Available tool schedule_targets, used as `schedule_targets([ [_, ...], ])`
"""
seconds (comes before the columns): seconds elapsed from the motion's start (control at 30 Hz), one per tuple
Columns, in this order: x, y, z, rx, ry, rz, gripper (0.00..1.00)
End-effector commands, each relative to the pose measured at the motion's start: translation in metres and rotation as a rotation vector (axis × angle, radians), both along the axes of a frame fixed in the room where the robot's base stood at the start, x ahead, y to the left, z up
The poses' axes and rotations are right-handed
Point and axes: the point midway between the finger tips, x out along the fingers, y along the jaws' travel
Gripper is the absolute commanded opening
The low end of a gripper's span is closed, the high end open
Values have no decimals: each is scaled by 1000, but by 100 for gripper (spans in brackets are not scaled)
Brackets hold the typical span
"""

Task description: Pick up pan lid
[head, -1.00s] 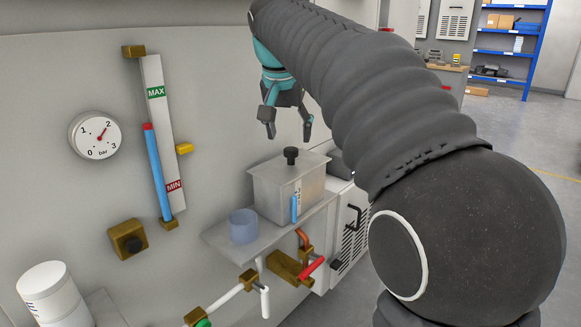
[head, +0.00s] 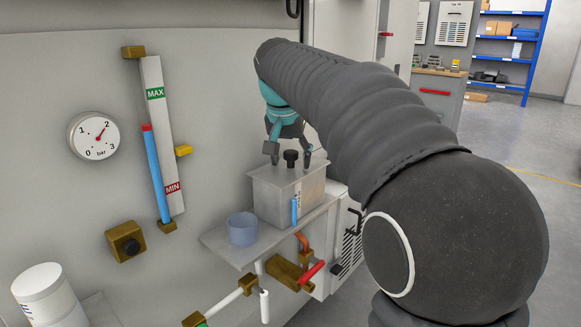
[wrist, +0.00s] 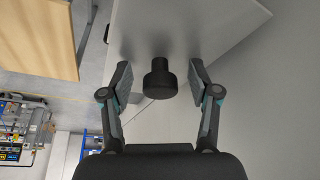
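The pan lid (head: 268,172) is a flat grey lid with a black knob (head: 291,159). It sits on a grey rectangular pan (head: 272,198) on a wall shelf. My gripper (head: 290,161) is open just above the lid, with its fingers on either side of the knob in the head view. In the wrist view, the knob (wrist: 160,80) lies between the two open fingertips (wrist: 160,78), with a visible gap on each side. The lid surface (wrist: 200,28) fills the upper part of the wrist view. I see no clear contact with the knob.
A translucent bluish cup (head: 242,229) stands on the shelf (head: 222,243) left of the pan. A blue stick-like item (head: 294,212) is at the pan's front. Pipes and a red-handled valve (head: 312,272) are below. A gauge (head: 94,136) and level tube (head: 157,172) are on the wall.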

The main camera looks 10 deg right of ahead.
Motion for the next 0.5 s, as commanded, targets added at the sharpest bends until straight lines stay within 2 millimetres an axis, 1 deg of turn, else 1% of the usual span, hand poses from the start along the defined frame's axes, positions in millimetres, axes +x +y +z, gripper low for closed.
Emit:
schedule_targets([
  [0.03, 0, 0, 0, 0, 0, 0, 44],
  [0.07, 0, 0, 0, 0, 0, 0, 36],
  [0.1, 0, 0, 0, 0, 0, 0, 26],
  [0.17, 0, 0, 0, 0, 0, 0, 11],
  [0.2, 0, 0, 0, 0, 0, 0, 1],
  [0.23, 0, 0, 0, 0, 1, 0, 0],
  [0.5, 0, 0, 0, 0, 1, 0, 0],
])
